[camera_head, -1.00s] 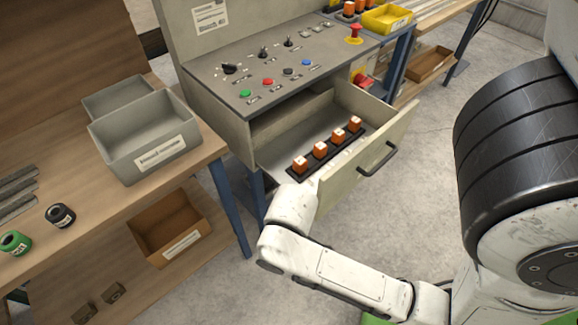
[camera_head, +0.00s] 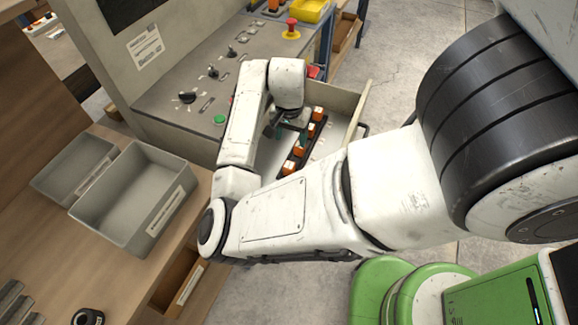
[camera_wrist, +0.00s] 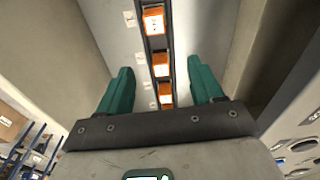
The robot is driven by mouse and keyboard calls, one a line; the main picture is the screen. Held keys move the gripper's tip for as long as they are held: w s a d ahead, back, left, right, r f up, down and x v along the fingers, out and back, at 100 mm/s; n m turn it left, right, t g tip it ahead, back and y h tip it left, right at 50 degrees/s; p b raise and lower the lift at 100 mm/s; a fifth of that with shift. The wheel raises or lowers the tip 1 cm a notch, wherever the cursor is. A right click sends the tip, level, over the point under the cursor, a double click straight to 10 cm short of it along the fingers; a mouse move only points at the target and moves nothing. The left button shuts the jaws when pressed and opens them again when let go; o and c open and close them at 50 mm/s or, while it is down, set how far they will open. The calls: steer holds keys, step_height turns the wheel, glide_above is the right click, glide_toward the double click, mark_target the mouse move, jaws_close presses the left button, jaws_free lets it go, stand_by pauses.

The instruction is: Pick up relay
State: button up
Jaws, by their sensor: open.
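The relays are small orange blocks with pale tops, in a row on a black rail inside the open drawer. In the head view one relay (camera_head: 288,167) sits at the near end and another (camera_head: 318,114) at the far end. In the wrist view the relays (camera_wrist: 154,24) run in a line along the rail (camera_wrist: 150,52), with the lowest relay (camera_wrist: 166,98) between the fingers in the picture. My gripper (camera_wrist: 161,80) is open and empty, its two green fingers either side of the row. In the head view my arm partly hides the drawer and gripper.
The open drawer (camera_head: 352,108) has walls close around the row. The control panel (camera_head: 178,112) with knobs and buttons stands above it. A grey bin (camera_head: 118,222) is on the wooden bench at left. A yellow tray (camera_head: 310,10) is at the back.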

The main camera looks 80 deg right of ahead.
steer(key=a+f+y, duration=0.1)
steer(key=a, duration=0.1)
glide_above(289, 165)
steer(key=shift+m, duration=0.3)
step_height(289, 165, down, 5)
steer(key=shift+w, duration=0.15)
steer(key=shift+f+p, duration=0.4)
steer(key=shift+f, duration=2.55)
steer(key=c, duration=1.1)
